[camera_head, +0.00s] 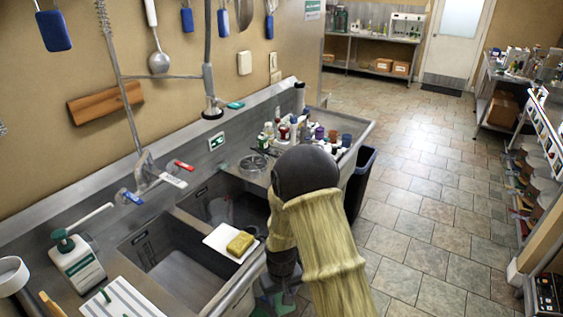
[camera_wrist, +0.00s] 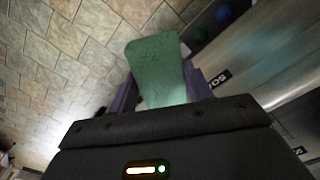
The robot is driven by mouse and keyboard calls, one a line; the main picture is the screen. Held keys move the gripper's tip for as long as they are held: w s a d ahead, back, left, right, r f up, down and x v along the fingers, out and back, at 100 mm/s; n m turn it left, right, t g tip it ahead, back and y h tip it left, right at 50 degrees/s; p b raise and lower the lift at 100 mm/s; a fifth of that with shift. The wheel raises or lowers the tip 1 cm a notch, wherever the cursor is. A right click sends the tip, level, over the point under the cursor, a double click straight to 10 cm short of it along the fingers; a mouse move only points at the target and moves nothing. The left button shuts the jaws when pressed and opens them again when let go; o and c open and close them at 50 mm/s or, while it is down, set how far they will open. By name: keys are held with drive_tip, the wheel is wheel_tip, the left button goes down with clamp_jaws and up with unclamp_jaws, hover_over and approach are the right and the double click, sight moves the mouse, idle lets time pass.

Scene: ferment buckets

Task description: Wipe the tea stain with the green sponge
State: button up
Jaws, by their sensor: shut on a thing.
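My gripper (camera_wrist: 161,93) is shut on the green sponge (camera_wrist: 157,62), which sticks out between its two purple fingers in the wrist view. Tiled floor shows beyond the sponge there. In the head view my gripper is low beside the front edge of the sink counter, partly hidden by my own arm. Green patches show near it, but I cannot tell which of them is the sponge. I cannot make out a tea stain in either view.
A yellow sponge (camera_head: 240,243) lies on a white board (camera_head: 219,239) at the sink (camera_head: 182,271). Several bottles and jars (camera_head: 309,134) crowd the counter's far end. A dark bin (camera_head: 361,180) stands beside it. The tiled floor (camera_head: 430,225) to the right is clear.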

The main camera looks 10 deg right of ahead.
drive_tip(key=w+d+f+m, duration=0.2)
drive_tip(key=d+f+m, duration=0.1)
drive_tip(key=d+f, duration=0.3)
drive_tip(key=shift+d, duration=1)
drive_tip(key=shift+w, duration=0.15)
